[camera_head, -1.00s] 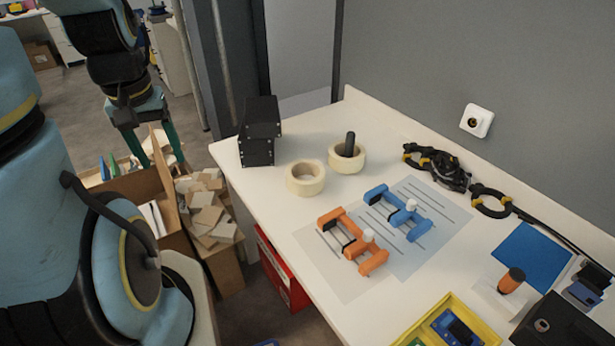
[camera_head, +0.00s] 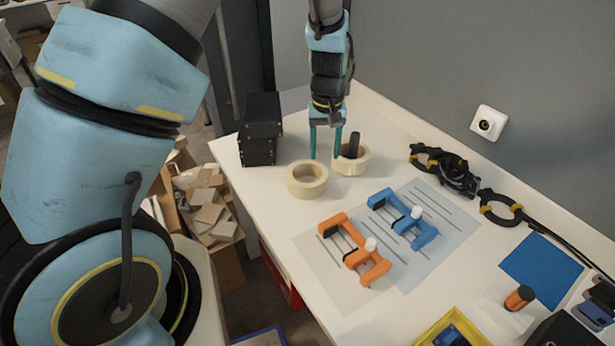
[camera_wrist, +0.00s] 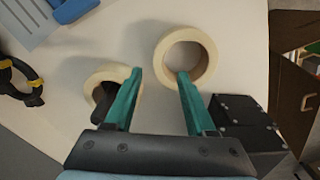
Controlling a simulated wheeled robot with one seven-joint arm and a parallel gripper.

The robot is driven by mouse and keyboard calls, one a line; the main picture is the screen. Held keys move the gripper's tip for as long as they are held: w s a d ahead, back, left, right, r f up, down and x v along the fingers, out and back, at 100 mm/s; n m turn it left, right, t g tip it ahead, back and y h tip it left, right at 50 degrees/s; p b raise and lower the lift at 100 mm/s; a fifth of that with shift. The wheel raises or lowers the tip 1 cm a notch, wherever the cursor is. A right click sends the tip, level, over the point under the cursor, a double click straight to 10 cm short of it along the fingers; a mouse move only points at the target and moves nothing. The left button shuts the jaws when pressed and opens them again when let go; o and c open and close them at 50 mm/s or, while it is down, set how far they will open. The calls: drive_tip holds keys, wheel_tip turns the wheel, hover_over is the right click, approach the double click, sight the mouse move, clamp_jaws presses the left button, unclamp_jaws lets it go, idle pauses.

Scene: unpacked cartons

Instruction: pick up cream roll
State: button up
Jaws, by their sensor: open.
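Two cream rolls stand on the white table. The empty cream roll (camera_head: 307,190) is nearer and to the left; it also shows in the wrist view (camera_wrist: 207,47). The other cream roll (camera_head: 365,163) has a black object (camera_head: 353,144) standing in its hole; in the wrist view this roll (camera_wrist: 97,77) is at the left. My gripper (camera_head: 324,156) points down, open and empty, around the gap between the rolls. In the wrist view one green fingertip overlaps the empty roll's rim and the other overlaps the second roll's edge. I cannot tell the exact height.
A black box (camera_head: 260,128) stands behind and left of the rolls. Orange and blue clamp-like parts (camera_head: 353,249) lie in front on printed sheets. Black cables (camera_head: 450,170) lie at right by the grey wall. A blue square (camera_head: 541,264) lies front right.

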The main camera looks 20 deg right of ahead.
sight(325, 173)
wheel_tip(325, 173, down, 3)
drive_tip(key=shift+f+p, duration=0.2)
drive_tip(key=shift+p, duration=0.1)
drive_tip(key=shift+s+d+f+p, duration=0.1)
drive_tip(key=shift+f+p, duration=0.55)
drive_tip(key=shift+f, duration=0.75)
drive_tip(key=shift+s+f+p, duration=0.1)
drive_tip(key=shift+f+p, duration=0.5)
drive_tip(key=shift+f, duration=0.75)
clamp_jaws()
